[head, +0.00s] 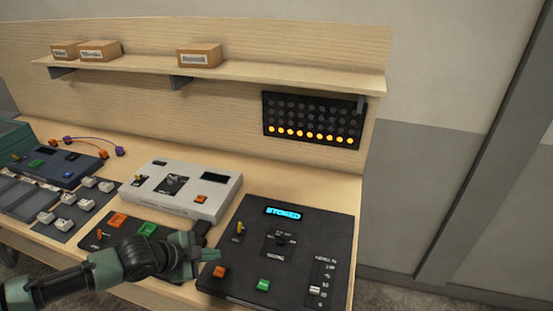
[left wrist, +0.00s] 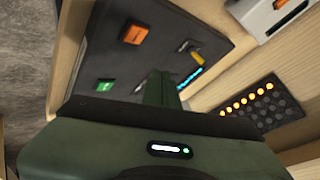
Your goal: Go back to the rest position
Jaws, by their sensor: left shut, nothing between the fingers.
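My left gripper (head: 212,255) is shut and empty at the front left of the large black console (head: 325,255). Its dark green fingers (left wrist: 161,90) also show in the left wrist view, closed together over the console's panel. The console's cyan display (head: 284,213) reads what looks like "STORED". An orange button (head: 218,271) is just below the fingertips in the head view and a green button (head: 263,285) is to the right. I cannot tell whether the fingertips touch the panel. My right gripper is in neither view.
A wall LED panel (head: 315,119) has its bottom row lit amber. A white console (head: 187,188) stands behind the gripper, a smaller dark panel (head: 95,236) to its left. Boxes sit on the shelf (head: 250,75). The space above the bench is clear.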

